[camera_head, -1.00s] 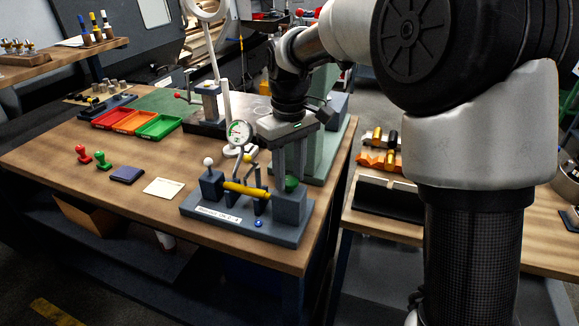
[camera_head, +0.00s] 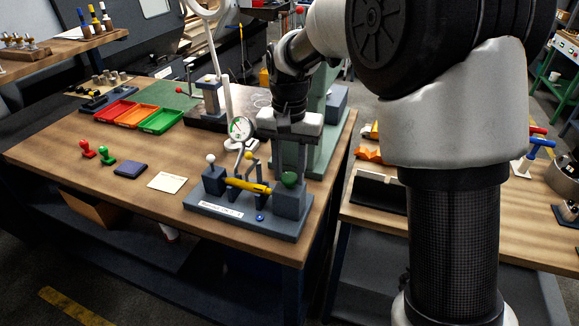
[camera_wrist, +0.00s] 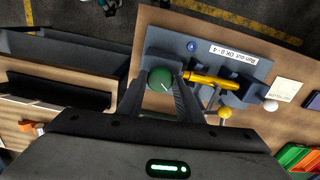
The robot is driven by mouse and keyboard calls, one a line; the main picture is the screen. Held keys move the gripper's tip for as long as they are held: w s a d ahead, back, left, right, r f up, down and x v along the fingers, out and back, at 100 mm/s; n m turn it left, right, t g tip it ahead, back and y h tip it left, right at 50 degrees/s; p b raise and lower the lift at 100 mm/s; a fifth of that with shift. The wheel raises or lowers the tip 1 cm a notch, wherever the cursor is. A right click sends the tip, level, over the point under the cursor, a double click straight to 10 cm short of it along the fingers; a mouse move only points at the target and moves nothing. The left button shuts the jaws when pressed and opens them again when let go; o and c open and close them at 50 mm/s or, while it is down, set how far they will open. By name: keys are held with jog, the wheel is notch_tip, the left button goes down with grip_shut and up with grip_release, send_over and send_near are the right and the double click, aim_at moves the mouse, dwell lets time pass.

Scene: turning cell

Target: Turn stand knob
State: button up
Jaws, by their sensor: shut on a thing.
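The run-out stand has a grey-blue base (camera_head: 245,219) near the front right corner of the wooden bench. Its green round knob (camera_head: 289,179) is on the right block and also shows in the wrist view (camera_wrist: 160,79), with a thin pale line on its face. My gripper (camera_head: 287,172) points down at the knob and is shut on it, one finger at each side in the wrist view. A yellow tapered bar (camera_head: 248,186) lies between the stand's blocks. The dial gauge (camera_head: 240,129) stands just behind it. The fingers hide part of the knob's sides.
A white ball (camera_head: 210,158) and a yellow ball (camera_head: 247,155) stick up left of my gripper. A note card (camera_head: 167,182), a dark pad (camera_head: 131,170) and coloured trays (camera_head: 160,122) lie further left. The bench front is clear.

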aim_at(290, 177)
jog(key=m+p, duration=0.2)
jog(key=m, duration=0.4)
jog(key=m+p, duration=0.2)
jog(key=m, duration=0.4)
jog(key=shift+m, duration=0.4)
dwell(0.3)
jog(key=o, duration=1)
jog(key=shift+o, duration=0.2)
notch_tip(290, 177, up, 17)
jog(key=shift+r+p, duration=0.2)
jog(key=shift+p, duration=0.25)
